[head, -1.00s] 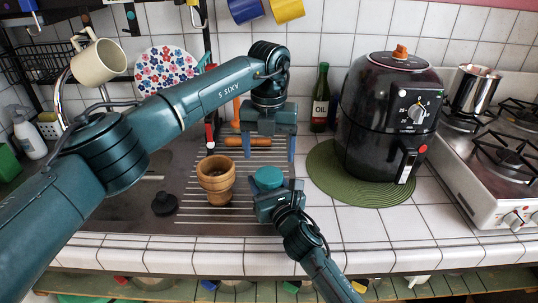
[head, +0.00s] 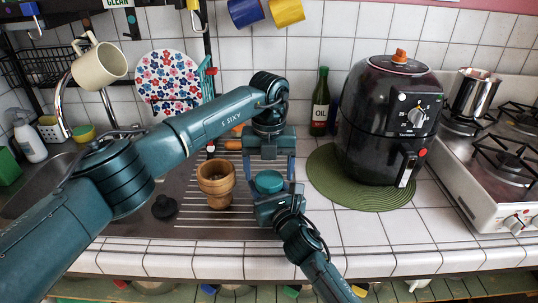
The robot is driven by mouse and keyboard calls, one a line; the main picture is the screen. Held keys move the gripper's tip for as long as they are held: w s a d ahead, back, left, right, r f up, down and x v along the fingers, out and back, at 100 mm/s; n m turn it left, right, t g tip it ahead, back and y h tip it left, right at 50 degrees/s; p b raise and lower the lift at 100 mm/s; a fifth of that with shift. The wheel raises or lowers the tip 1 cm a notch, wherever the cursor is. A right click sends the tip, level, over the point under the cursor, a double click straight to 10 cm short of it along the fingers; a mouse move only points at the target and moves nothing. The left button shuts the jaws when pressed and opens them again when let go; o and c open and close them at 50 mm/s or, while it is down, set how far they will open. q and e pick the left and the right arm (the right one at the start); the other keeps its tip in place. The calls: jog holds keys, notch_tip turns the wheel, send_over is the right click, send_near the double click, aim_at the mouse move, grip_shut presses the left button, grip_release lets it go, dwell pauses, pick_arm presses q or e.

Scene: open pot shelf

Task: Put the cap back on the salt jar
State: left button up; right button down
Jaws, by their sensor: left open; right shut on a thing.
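A round thing with a flat teal top (head: 269,181), which looks like a cap, is at my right gripper (head: 270,198) above the counter edge. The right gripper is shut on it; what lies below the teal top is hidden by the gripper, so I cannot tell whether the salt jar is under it. My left gripper (head: 270,170) points down just behind and above the teal top. It is open and empty, one finger on either side of the teal top in the picture. I see no other salt jar.
An oil bottle (head: 320,102) stands at the back. A black air fryer (head: 390,125) sits on a green mat (head: 350,192) to the right. The front counter is clear.

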pick_arm(q)
jog(key=shift+f, duration=0.85)
jog(key=shift+c, duration=0.2)
jog(key=c, duration=1)
jog(key=shift+o, duration=0.2)
jog(key=shift+m, duration=0.9)
jog(key=o, duration=1.1)
jog(key=shift+r, duration=2.3)
